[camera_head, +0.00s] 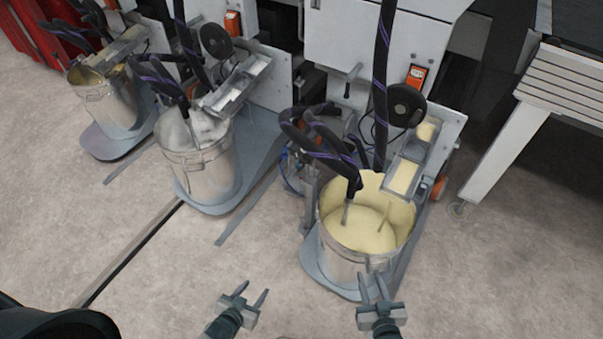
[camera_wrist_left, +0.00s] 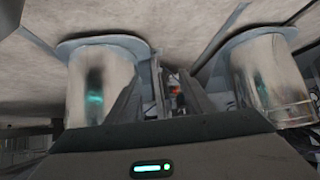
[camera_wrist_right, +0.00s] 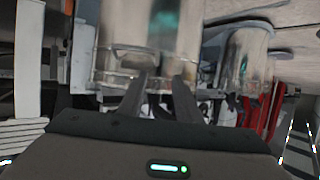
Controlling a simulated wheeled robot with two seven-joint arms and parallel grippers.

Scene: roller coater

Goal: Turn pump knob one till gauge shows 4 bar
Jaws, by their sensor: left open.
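Three pump stations stand in a row in the head view, and I cannot tell which knob is pump knob one. The nearest has a steel bucket (camera_head: 345,262) of pale yellow liquid, a black round disc (camera_head: 405,105) and a small orange device (camera_head: 417,76). No gauge reading is legible. My left gripper (camera_head: 252,294) is open and empty over the floor, left of the bucket. My right gripper (camera_head: 373,281) is open and empty in front of the bucket's lower front. Both wrist views show steel buckets beyond the fingers.
A middle bucket (camera_head: 208,178) and a far-left bucket (camera_head: 112,108) stand on grey bases. Black hoses (camera_head: 318,140) arch over the nearest bucket. A white-legged table (camera_head: 507,150) stands at the right.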

